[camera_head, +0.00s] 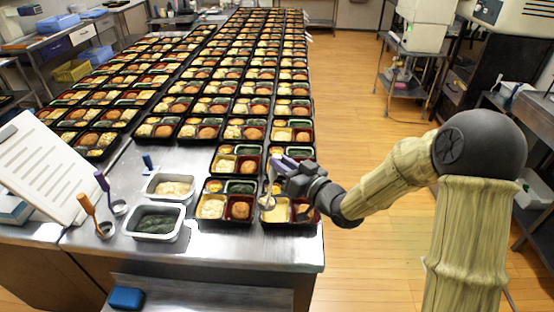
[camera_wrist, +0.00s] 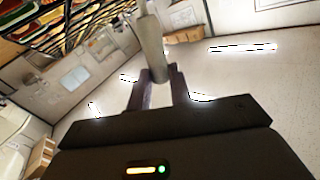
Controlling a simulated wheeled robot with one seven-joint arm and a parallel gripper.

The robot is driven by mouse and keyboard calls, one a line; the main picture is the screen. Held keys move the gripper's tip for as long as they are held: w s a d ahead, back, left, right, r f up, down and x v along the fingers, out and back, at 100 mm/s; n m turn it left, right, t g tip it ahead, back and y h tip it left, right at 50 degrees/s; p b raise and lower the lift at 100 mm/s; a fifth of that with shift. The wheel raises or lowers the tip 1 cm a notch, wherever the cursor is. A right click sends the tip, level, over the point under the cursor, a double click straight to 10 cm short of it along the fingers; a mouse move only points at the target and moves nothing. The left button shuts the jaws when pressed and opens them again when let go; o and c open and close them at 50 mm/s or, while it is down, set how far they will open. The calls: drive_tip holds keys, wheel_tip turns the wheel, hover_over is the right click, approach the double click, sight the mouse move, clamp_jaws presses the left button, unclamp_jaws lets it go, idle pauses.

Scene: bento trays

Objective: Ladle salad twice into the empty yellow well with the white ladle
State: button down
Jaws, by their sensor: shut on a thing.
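My gripper (camera_head: 292,176) is shut on the white ladle (camera_head: 270,187), whose pale handle (camera_wrist: 151,45) rises between the fingers in the wrist view. In the head view, the ladle hangs down with its bowl end over or at the edge of the yellow well (camera_head: 279,213) of the front right bento tray. Whether the bowl holds salad is too small to tell. The yellow well looks plain pale yellow inside; its back part is hidden by the ladle. A white tub of pale salad (camera_head: 172,188) stands to the left on the steel table.
A tub of dark greens (camera_head: 156,222) stands in front of the salad tub. An orange-handled ladle (camera_head: 88,207) and a purple-handled ladle (camera_head: 103,184) stand in small cups at left. A clipboard (camera_head: 40,165) leans further left. Filled bento trays (camera_head: 240,125) run in rows to the back.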

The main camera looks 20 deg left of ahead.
drive_tip(key=w+d+f+m+p, duration=0.4)
drive_tip(key=w+d+f+m, duration=0.2)
drive_tip(key=w+f+m, duration=0.4)
drive_tip(key=shift+w+d+m+p, duration=0.2)
drive_tip(key=shift+w+m+p, duration=0.1)
drive_tip(key=shift+m, duration=0.7)
idle(0.4)
idle(1.3)
